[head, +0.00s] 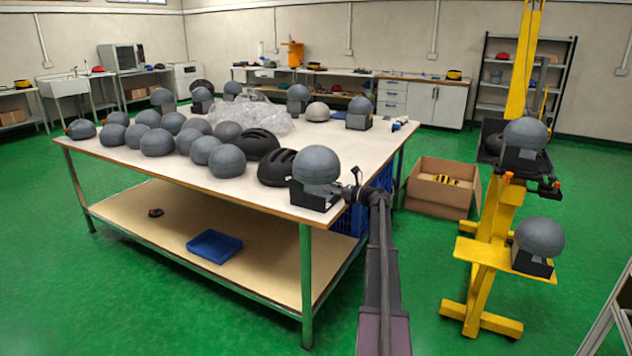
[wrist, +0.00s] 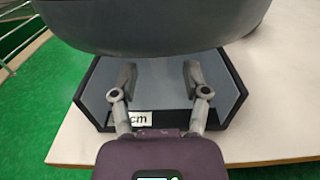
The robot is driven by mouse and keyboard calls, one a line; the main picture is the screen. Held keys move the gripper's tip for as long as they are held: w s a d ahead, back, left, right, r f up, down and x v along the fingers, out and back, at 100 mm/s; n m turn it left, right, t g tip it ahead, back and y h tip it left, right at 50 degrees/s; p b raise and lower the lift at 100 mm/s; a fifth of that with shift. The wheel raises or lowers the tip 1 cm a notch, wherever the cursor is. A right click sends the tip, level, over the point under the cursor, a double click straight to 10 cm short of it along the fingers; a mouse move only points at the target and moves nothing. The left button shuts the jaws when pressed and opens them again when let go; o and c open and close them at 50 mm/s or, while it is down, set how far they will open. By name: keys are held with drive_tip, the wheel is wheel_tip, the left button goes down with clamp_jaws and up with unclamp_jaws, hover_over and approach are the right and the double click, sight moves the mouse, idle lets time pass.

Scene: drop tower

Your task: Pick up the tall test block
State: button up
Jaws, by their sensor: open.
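I cannot tell for sure which piece is the tall test block. A grey domed headform (head: 317,166) rests on a black open-fronted holder (head: 309,199) at the table's near right corner. In the wrist view the dome's dark underside (wrist: 150,25) fills the top, and the holder (wrist: 234,105) with its grey inside lies below it. A white label (wrist: 135,117) ending in "cm" shows there, partly covered. My gripper (head: 352,190) is at the holder's right side. In the wrist view my gripper (wrist: 158,78) is open, its fingers apart beneath the dome, with nothing visibly clamped.
Several grey domes (head: 157,141) and black helmets (head: 276,167) crowd the table (head: 185,168) to the left. A yellow stand (head: 488,262) with two more headforms is at the right. A cardboard box (head: 436,202) sits on the floor between. Green floor is clear in front.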

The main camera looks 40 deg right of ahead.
drive_tip(key=shift+x, duration=2.2)
drive_tip(key=shift+s+a, duration=0.1)
clamp_jaws()
